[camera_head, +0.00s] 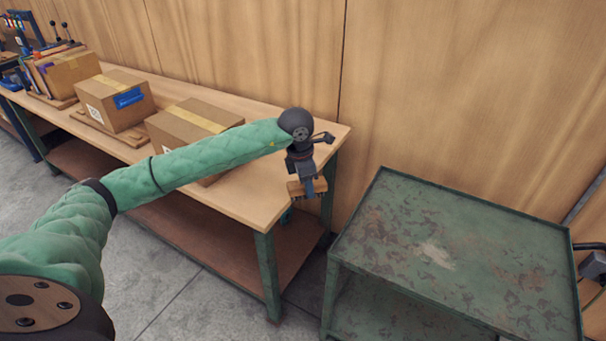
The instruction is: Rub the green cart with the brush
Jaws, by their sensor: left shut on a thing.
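The green cart (450,262) stands at the lower right, its flat top scuffed with brown and pale worn patches. My left arm reaches in from the left, and my left gripper (309,188) points down near the right end of the wooden workbench. It is shut on the brush (296,188), a small block with a tan wooden body and dark bristles underneath. The brush is to the left of the cart's top and apart from it in the picture. My right gripper is not in view.
The workbench (262,205) runs along the wall to the left, with cardboard boxes (122,98) on it. A gap with grey floor separates the bench from the cart. The cart's top is clear. A dark device (592,265) sits at the right edge.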

